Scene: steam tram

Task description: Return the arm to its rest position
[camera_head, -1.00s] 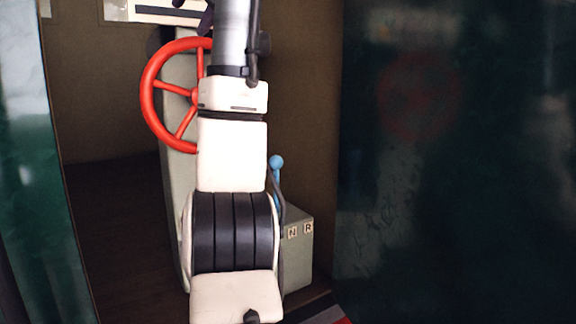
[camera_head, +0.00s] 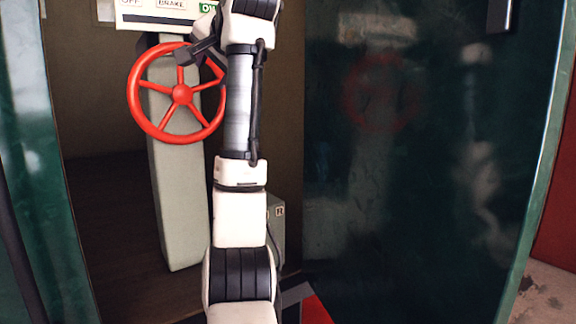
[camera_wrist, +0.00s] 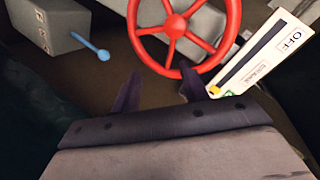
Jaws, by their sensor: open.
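My arm reaches up the middle of the head view. My gripper (camera_head: 199,62) is at its far end, in front of the upper part of a red handwheel (camera_head: 181,95). In the wrist view my gripper (camera_wrist: 158,88) has its two dark fingers spread apart with nothing between them. The handwheel (camera_wrist: 176,27) lies just beyond the fingertips there. I cannot tell whether the right finger touches its rim.
A grey pillar (camera_head: 178,210) stands behind the wheel. Above it is a white panel (camera_head: 135,20) with labels. A grey box (camera_wrist: 40,32) has a blue-knobbed lever (camera_wrist: 90,47). Dark green panels (camera_head: 430,180) stand at both sides.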

